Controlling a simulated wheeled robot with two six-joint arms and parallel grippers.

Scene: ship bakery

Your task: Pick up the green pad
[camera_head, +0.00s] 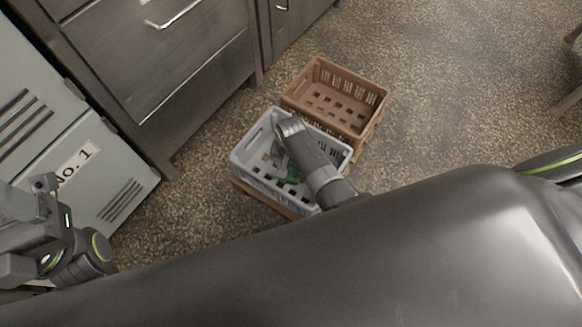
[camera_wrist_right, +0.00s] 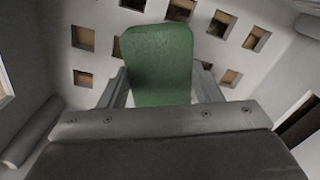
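The green pad (camera_wrist_right: 158,52) stands out in the middle of the right wrist view, between the two fingers of my right gripper (camera_wrist_right: 161,78). It fills the gap, with a finger against each side edge, and its lower end is hidden by the gripper body. In the head view, green parts (camera_head: 291,177) show inside the grey crate (camera_head: 262,180), partly covered by my right arm. My right gripper reaches down into this crate. My left gripper (camera_head: 38,232) is at the left edge of the head view, away from the crate; its fingers are not clear.
A brown crate (camera_head: 372,102) stands right behind the grey crate. Another brown edge (camera_head: 262,198) shows under the grey crate. Grey cabinets (camera_head: 95,165) and dark drawers (camera_head: 185,65) stand left and behind.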

